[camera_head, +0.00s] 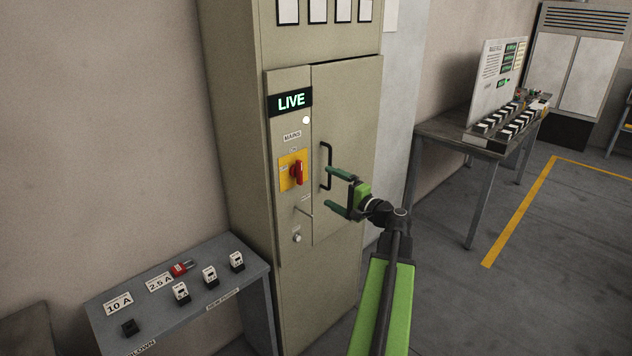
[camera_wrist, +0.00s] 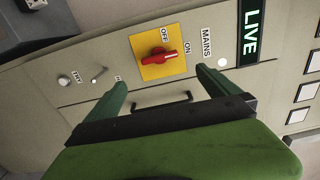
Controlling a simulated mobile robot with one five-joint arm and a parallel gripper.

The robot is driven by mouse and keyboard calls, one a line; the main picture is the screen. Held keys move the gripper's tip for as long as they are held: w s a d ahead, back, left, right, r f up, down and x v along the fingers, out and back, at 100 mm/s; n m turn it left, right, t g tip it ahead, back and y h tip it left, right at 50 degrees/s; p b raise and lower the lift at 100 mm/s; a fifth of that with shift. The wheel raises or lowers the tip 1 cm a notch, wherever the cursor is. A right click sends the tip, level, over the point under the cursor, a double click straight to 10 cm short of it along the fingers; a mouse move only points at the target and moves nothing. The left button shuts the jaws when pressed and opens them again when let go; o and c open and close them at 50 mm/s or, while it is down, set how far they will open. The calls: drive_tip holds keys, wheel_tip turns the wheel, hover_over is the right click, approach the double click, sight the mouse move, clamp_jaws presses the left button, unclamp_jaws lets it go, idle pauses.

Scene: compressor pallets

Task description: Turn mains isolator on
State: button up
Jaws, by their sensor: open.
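The mains isolator is a red handle (camera_head: 299,172) on a yellow plate (camera_head: 285,182) on the tall beige cabinet (camera_head: 346,100). In the wrist view the red handle (camera_wrist: 157,58) lies lengthwise in line with the ON label (camera_wrist: 187,48); the OFF label (camera_wrist: 164,34) is at its side. In the head view the handle stands upright. My gripper (camera_head: 329,188) is open and empty, to the right of the isolator near the black door handle. In the wrist view its green fingers (camera_wrist: 162,78) frame the isolator from a distance, apart from it.
A lit green LIVE sign (camera_head: 291,102) and a white lamp (camera_head: 306,120) are above the isolator. The black door handle (camera_head: 326,165) sticks out to its right. A small lever (camera_head: 304,211) is below. A fuse shelf (camera_head: 235,287) stands lower left, a workbench (camera_head: 440,131) right.

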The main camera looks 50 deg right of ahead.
drive_tip(key=s, duration=0.4)
drive_tip(key=shift+a, duration=0.15)
